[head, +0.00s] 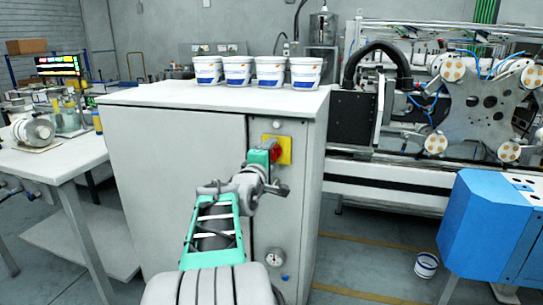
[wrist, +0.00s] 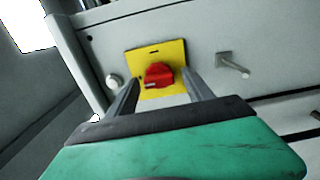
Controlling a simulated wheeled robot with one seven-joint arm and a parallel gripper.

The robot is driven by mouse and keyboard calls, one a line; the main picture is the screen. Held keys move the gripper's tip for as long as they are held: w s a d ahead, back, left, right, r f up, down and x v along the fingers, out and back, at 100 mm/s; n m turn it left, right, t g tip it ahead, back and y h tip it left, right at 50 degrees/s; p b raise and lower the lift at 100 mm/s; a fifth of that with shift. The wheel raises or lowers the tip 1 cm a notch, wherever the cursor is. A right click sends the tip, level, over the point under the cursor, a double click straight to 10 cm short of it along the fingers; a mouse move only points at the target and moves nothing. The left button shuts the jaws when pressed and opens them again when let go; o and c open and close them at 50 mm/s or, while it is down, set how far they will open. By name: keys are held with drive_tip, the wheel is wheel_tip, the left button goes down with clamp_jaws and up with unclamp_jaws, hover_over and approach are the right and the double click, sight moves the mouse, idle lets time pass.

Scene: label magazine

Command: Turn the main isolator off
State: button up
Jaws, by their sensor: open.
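The main isolator is a red rotary knob (wrist: 158,75) on a yellow plate (wrist: 171,53), mounted on the narrow side of a grey cabinet. In the head view the yellow plate (head: 285,149) and red knob (head: 276,152) show beside my arm's end, which partly covers them. My gripper (wrist: 158,84) is open in the wrist view, its two dark fingers reaching toward the plate on either side of the knob's lower part. I cannot tell whether the fingers touch the knob. The gripper's own fingers are hard to make out in the head view.
The grey cabinet (head: 170,160) carries several white tubs on its top. A metal handle (wrist: 232,64) sticks out near the plate. A gauge (head: 275,257) sits lower on the cabinet. A blue machine housing (head: 490,230) and a small bucket (head: 426,265) are at right.

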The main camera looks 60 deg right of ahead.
drive_tip(key=s+a, duration=0.1)
drive_tip(key=a, duration=0.6)
drive_tip(key=shift+a, duration=0.25)
drive_tip(key=shift+s, duration=0.1)
